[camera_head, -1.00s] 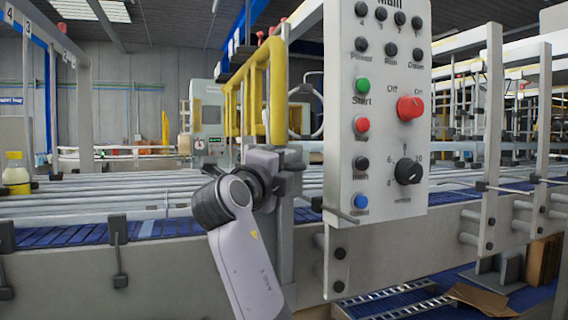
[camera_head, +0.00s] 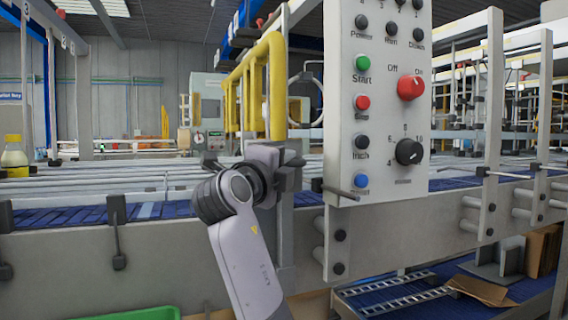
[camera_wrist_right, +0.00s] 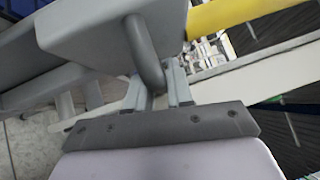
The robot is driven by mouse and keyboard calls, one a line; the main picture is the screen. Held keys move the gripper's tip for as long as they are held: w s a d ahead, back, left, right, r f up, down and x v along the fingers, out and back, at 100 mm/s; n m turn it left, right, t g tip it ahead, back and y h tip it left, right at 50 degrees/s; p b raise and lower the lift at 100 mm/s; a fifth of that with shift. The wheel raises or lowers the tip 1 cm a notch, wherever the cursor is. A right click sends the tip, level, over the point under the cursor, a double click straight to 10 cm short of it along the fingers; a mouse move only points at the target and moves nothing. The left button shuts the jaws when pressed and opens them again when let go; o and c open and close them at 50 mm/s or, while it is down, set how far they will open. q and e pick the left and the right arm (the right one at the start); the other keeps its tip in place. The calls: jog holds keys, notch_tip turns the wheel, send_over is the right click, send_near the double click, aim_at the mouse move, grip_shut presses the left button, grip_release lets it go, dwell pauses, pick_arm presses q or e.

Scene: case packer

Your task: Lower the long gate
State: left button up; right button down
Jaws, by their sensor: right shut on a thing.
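The long gate (camera_head: 277,92), a row of yellow upright bars, runs back from beside the control panel. My right gripper (camera_head: 288,165) is at the foot of its near yellow bar, left of the panel. In the right wrist view, the fingers (camera_wrist_right: 165,88) are shut around a grey rounded piece (camera_wrist_right: 146,50). A yellow bar (camera_wrist_right: 235,14) passes just beyond. The gripper body hides much of the grip in the head view. My left gripper is out of view.
The white control panel (camera_head: 378,118) with knobs and buttons stands close to the right of my gripper. The grey conveyor side wall (camera_head: 160,262) lies below. A green bin (camera_head: 140,314) shows at the bottom edge.

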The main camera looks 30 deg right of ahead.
pick_arm(q)
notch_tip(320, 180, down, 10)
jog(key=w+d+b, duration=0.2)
jog(key=b, duration=1.2)
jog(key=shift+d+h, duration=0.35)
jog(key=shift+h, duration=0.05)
pick_arm(e)
notch_tip(320, 180, down, 17)
jog(key=c, duration=1.1)
grip_release()
jog(key=shift+r, duration=0.15)
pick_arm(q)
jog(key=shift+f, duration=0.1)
pick_arm(e)
jog(key=shift+r, duration=0.1)
jog(key=shift+a, duration=0.1)
